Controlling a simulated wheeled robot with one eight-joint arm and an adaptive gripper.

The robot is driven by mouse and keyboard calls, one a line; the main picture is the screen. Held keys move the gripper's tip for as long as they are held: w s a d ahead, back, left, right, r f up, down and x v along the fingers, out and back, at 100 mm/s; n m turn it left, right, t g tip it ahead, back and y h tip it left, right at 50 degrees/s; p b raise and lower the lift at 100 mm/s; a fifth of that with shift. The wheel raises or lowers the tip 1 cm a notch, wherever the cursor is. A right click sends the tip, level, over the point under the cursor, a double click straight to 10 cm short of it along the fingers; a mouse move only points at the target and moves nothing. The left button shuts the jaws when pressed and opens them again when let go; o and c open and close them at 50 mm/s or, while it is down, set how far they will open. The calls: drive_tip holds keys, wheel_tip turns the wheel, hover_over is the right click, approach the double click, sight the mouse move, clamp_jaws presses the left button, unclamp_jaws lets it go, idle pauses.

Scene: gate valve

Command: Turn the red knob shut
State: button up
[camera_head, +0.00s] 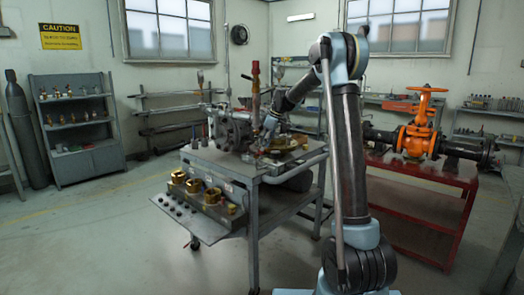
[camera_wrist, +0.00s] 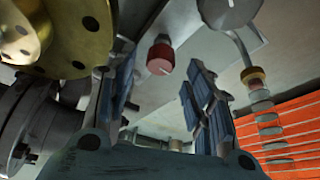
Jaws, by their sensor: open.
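The red knob (camera_wrist: 160,58) is a small round knob with a pale line on its face. In the wrist view it shows ahead of my gripper (camera_wrist: 157,68), roughly centred between the blue-padded fingers. The fingers are apart, and a gap seems to lie between their tips and the knob, though its depth is hard to judge. In the head view my arm reaches over the grey workbench (camera_head: 250,177), with its end among the machinery there. My fingers and the red knob cannot be made out in that view.
In the wrist view a brass flange (camera_wrist: 75,40) crowds the left. A round gauge (camera_wrist: 230,10) and a pipe with a brass fitting (camera_wrist: 254,76) stand right.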

sight(261, 152)
drive_tip(key=shift+x, duration=1.35)
drive_tip(key=c, duration=1.1)
drive_tip(key=shift+o, duration=0.2)
drive_tip(key=shift+d, duration=0.1)
